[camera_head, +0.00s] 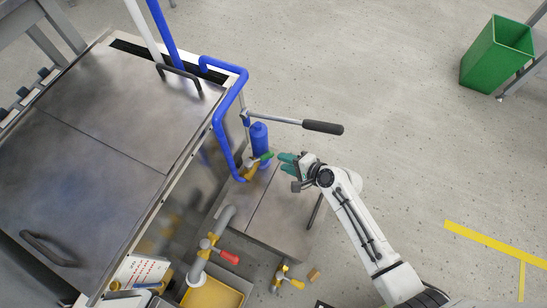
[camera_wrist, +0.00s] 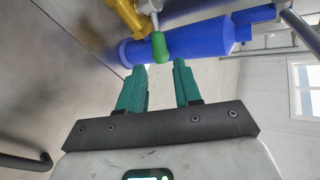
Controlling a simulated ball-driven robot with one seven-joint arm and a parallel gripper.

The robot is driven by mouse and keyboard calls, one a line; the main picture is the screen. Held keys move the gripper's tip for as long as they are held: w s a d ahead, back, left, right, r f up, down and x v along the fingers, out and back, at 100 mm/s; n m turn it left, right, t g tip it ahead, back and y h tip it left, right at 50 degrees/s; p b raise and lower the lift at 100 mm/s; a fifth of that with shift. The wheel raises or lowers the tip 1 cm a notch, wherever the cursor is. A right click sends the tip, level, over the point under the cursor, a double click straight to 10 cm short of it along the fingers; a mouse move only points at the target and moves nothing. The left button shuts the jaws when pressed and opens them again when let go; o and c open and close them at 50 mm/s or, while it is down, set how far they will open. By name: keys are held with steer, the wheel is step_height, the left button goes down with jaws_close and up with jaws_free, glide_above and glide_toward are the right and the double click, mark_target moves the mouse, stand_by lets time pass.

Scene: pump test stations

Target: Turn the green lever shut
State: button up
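The green lever (camera_head: 266,156) sits on a brass-yellow valve (camera_head: 251,170) beside the metal tank, at the lower end of the blue pipe. In the wrist view the green lever (camera_wrist: 159,47) hangs down from its silver stem, just ahead of the gap between my fingertips. The yellow valve body (camera_wrist: 128,17) is above it to the left, partly cut off by the frame edge. My gripper (camera_head: 280,162) is right of the lever, its teal fingers pointing at it. In the wrist view my gripper (camera_wrist: 160,73) is open, with nothing between the fingers.
A blue cylinder (camera_head: 259,138) stands right behind the lever, and a pump handle (camera_head: 322,127) sticks out to the right above it. A red-handled valve (camera_head: 228,257) is lower down, above a yellow bin (camera_head: 213,295). Open floor lies to the right.

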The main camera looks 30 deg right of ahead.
mark_target(268, 156)
steer(key=b+x, duration=0.2)
steer(key=x, duration=0.5)
steer(key=shift+a, duration=0.1)
steer(key=shift+c, duration=0.3)
jaws_close()
